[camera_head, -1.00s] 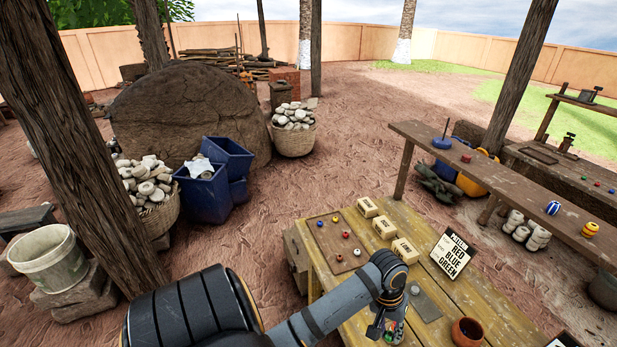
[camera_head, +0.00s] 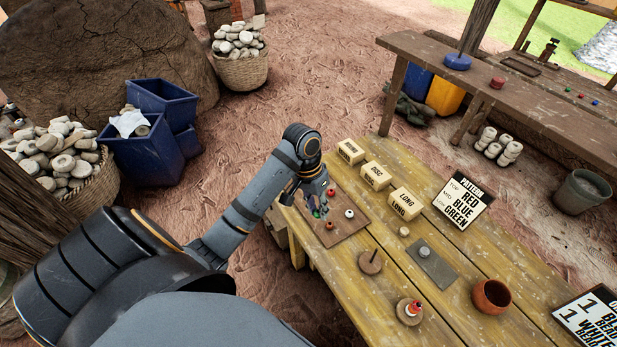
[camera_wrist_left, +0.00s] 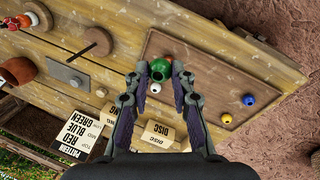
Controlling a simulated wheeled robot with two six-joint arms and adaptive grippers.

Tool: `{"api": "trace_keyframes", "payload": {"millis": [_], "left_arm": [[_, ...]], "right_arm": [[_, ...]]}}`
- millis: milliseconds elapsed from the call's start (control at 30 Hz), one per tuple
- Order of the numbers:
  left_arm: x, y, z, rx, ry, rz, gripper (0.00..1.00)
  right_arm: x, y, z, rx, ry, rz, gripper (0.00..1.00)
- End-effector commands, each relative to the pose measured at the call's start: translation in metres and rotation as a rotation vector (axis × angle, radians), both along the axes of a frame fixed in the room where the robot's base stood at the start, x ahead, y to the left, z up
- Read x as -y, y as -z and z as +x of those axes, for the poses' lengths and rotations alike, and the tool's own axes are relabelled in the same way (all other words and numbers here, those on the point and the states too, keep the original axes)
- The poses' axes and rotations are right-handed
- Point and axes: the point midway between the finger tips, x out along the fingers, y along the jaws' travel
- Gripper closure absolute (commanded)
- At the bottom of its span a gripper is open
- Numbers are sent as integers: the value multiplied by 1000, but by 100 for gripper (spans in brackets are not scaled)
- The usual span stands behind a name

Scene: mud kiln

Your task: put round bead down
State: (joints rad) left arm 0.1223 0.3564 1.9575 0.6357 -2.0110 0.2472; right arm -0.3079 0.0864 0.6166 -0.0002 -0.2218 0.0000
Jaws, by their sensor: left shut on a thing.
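My left gripper (camera_head: 315,206) is over the brown bead board (camera_head: 352,237) at the table's far left end. In the left wrist view its fingers (camera_wrist_left: 159,70) are shut on a round green bead (camera_wrist_left: 159,68). The bead is at the fingertips, over the board (camera_wrist_left: 205,47); I cannot tell whether it touches the board. A red bead (camera_wrist_left: 168,58) is right beside it, partly hidden. A white bead (camera_wrist_left: 155,88), a yellow bead (camera_wrist_left: 226,119) and a blue bead (camera_wrist_left: 249,100) lie on the board. My right gripper is not in view.
Labelled boxes, one marked LONG (camera_head: 404,204), stand beside the board. The sign reading RED BLUE GREEN (camera_head: 463,203), a grey plate (camera_head: 431,267), a round peg base (camera_head: 371,263), another base with beads (camera_head: 409,311) and a clay bowl (camera_head: 491,296) are on the table.

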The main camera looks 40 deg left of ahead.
Motion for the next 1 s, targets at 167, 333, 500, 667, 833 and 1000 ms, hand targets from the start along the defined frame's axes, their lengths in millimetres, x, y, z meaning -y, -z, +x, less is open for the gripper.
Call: {"api": "trace_keyframes", "payload": {"millis": [167, 333, 500, 667, 833, 1000], "left_arm": [[-36, 36, 40, 3, -6, 4, 95], [-60, 68, 68, 1, -4, 0, 95], [-75, 80, 84, -1, -4, -1, 95], [-79, 86, 88, 0, -3, 0, 95], [-83, 94, 93, -1, -5, 0, 95], [-81, 120, 92, -2, -3, 0, 95]], "right_arm": [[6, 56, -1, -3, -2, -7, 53], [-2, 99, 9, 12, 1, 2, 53], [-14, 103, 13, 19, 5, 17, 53], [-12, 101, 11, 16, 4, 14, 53], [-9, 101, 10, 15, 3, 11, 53], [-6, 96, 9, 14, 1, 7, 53]]}}
